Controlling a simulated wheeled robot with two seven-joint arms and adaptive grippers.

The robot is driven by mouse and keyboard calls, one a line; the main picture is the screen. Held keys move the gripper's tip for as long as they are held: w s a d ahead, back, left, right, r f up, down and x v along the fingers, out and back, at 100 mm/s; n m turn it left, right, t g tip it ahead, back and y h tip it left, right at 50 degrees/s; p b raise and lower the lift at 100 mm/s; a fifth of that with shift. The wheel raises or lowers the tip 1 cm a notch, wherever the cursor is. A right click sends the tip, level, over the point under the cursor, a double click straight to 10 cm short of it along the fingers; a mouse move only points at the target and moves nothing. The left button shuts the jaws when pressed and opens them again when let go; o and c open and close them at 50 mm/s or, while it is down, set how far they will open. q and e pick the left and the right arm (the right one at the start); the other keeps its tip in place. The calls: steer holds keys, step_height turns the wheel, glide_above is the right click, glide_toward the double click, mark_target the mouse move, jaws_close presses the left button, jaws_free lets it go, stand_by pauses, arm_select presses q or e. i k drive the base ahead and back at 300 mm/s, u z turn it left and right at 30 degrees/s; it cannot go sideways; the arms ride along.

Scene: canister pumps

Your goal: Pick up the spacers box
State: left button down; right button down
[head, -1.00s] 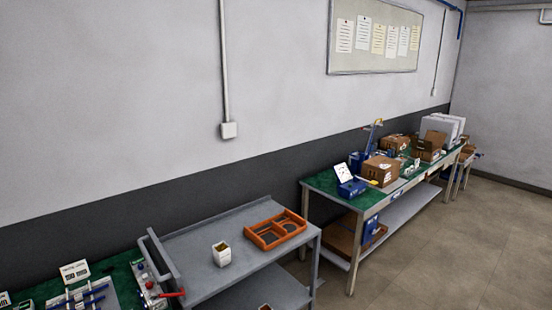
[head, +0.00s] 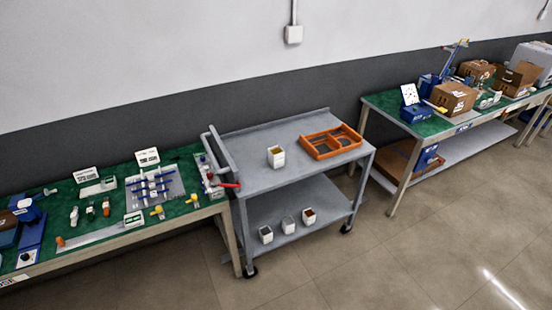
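No box can be read as the spacers box from here; any labels are too small to tell. Three more small white boxes stand on the lower shelf: a left one (head: 266,234), a middle one (head: 288,225) and a right one (head: 308,216). The right one shows orange-brown contents. Neither of my grippers is in view.
An orange divided tray (head: 331,142) lies on the cart's top. A green-topped bench (head: 120,212) with pump parts and tools stands left. Another bench (head: 440,126) with cardboard boxes (head: 453,97) stands right. The floor (head: 400,255) in front is clear.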

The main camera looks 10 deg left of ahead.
mark_target(276, 154)
steer(key=u, duration=0.3)
steer(key=i, duration=0.35)
steer(key=u, duration=0.65)
steer(key=i, duration=1.4)
steer(key=z, duration=0.8)
